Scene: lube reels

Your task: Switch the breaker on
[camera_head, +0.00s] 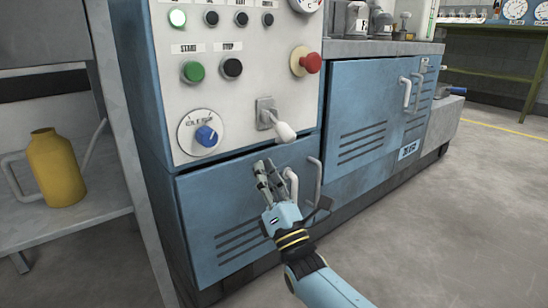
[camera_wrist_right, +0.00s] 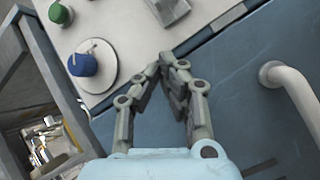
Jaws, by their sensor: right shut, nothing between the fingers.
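The breaker (camera_head: 265,112) is a grey plate on the white control panel (camera_head: 230,80), with a lever that ends in a white handle (camera_head: 285,131). The handle points down and to the right. In the right wrist view, part of a grey plate (camera_wrist_right: 169,10), likely the breaker's, shows at the top edge; its handle is out of that picture. My right gripper (camera_head: 263,168) is shut and empty. It is below the breaker and the white handle, in front of the blue cabinet door, apart from the lever. My left gripper is not in view.
A blue knob (camera_head: 206,136), a green button (camera_head: 193,71) and a red mushroom button (camera_head: 311,62) sit on the panel. A yellow can (camera_head: 54,167) stands on the left shelf. The floor at right is clear.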

